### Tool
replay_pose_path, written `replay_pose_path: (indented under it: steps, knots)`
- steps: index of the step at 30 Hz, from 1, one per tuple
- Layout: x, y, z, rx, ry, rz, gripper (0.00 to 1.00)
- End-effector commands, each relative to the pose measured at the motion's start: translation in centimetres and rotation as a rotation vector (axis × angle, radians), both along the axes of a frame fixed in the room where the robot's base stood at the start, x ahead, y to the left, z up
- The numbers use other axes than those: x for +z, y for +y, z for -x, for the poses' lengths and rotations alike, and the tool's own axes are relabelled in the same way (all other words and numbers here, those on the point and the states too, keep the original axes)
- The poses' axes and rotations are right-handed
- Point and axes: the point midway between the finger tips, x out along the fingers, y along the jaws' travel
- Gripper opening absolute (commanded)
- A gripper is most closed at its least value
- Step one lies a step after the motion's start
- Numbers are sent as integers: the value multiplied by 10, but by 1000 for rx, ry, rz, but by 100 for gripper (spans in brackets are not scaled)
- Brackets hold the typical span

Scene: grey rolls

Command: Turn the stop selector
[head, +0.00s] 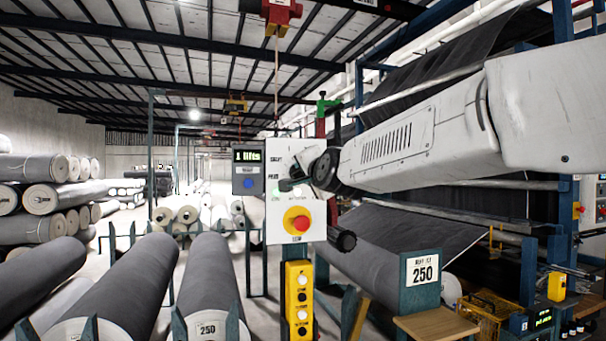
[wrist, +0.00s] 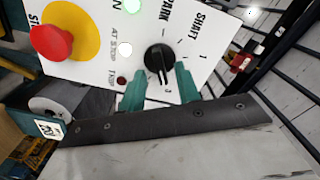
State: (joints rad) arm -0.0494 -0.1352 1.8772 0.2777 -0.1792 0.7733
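In the head view my gripper (head: 289,185) is at the panel (head: 278,207), and my wrist hides the selector there. A red push button (head: 297,219) on a yellow disc sits lower on the panel and also shows in the wrist view (wrist: 51,43).
A grey display box (head: 248,171) stands just left of the panel. A yellow button box (head: 299,300) hangs below it. Large grey rolls (head: 130,279) lie at left, and a roll rack (head: 455,205) stands behind my arm at right.

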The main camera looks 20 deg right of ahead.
Motion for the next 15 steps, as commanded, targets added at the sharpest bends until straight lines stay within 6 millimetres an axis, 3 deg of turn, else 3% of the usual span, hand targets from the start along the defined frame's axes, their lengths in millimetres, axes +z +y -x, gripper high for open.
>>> replay_pose_path:
  steps: [6,14,15]
  knots:
    - [-1,0,-18,0,1,-1,33]
    - [0,0,-19,0,1,-1,33]
    - [0,0,-19,0,1,-1,22]
